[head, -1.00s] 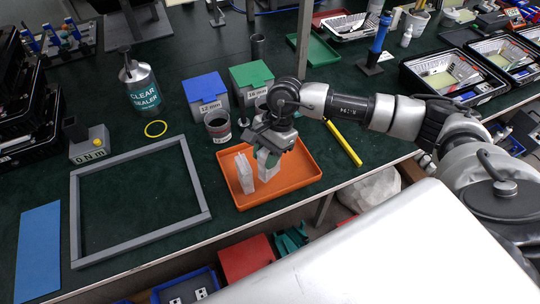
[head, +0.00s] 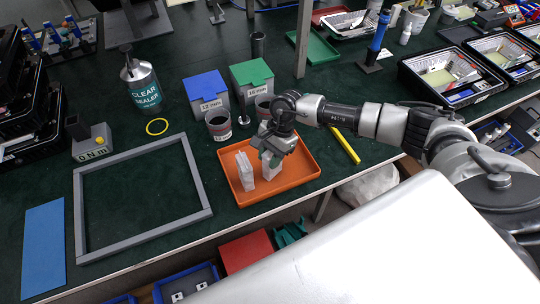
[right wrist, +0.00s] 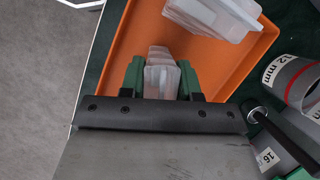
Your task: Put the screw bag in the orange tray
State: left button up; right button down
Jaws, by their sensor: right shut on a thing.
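The orange tray (head: 293,187) lies on the dark green bench top near its front edge. My right gripper (head: 270,158) is over the right part of the tray and points down. In the right wrist view its green fingers (right wrist: 162,80) are shut on a clear screw bag (right wrist: 160,70). That held bag (head: 271,168) is within the tray's outline; I cannot tell whether it touches the tray floor. Another clear bag (head: 245,171) stands in the tray's left part and also shows in the right wrist view (right wrist: 215,14). My left gripper is not in view.
Behind the tray are grey cups (head: 218,125), a blue-lidded bin (head: 205,92) and a green-lidded bin (head: 251,78). A grey frame (head: 140,198) lies to the left. A yellow bar (head: 345,147) lies to the right. The bench edge is close in front.

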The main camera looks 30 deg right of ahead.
jog(key=c, duration=0.8)
grip_release()
jog(key=shift+r, duration=0.15)
jog(key=b+v, duration=0.2)
jog(key=v, duration=1)
jog(key=shift+b, duration=0.4)
jog(key=shift+w, duration=0.1)
